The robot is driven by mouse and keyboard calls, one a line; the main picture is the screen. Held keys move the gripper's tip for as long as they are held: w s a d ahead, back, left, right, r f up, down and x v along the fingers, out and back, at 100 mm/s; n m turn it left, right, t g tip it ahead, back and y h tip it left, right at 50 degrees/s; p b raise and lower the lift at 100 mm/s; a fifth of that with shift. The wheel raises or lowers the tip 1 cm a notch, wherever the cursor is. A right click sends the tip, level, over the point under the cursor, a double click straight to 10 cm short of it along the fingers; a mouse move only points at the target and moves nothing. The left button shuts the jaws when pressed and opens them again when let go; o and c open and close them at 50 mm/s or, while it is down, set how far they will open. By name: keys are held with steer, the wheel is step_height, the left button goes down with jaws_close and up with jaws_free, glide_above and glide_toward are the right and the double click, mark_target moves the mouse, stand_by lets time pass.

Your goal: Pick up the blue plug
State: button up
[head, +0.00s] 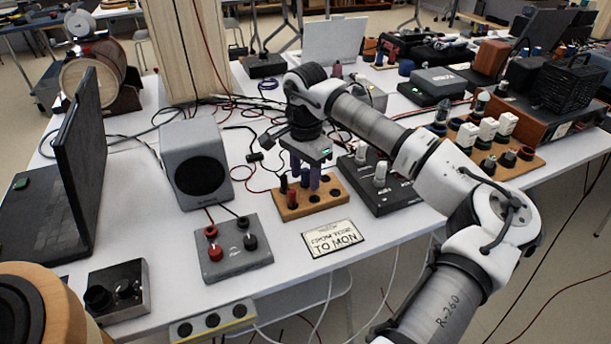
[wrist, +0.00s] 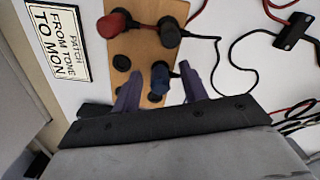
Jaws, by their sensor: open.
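The blue plug (wrist: 159,72) stands in a wooden block (wrist: 130,44), seen from above in the wrist view. My gripper (wrist: 160,84) is open, with its purple fingers on either side of the blue plug; I cannot tell whether they touch it. A red plug (wrist: 117,21) and a black plug (wrist: 169,32) stand in the same block. In the head view, my gripper (head: 305,172) points down over the wooden block (head: 312,207), and its fingers partly hide the blue plug.
A patch card (head: 335,238) lies in front of the block. A grey box with red and black sockets (head: 233,248) is at left, before a speaker (head: 197,165). A black box with white knobs (head: 388,190) stands close at right. Loose cables run behind the block.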

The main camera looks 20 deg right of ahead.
mark_target(305, 170)
jaws_close()
stand_by(0.4)
step_height(305, 170, up, 20)
steer(key=shift+p, duration=0.4)
stand_by(0.4)
step_height(305, 170, up, 4)
steer(key=p, duration=0.4)
steer(key=shift+p, duration=0.4)
steer(key=shift+f, duration=0.1)
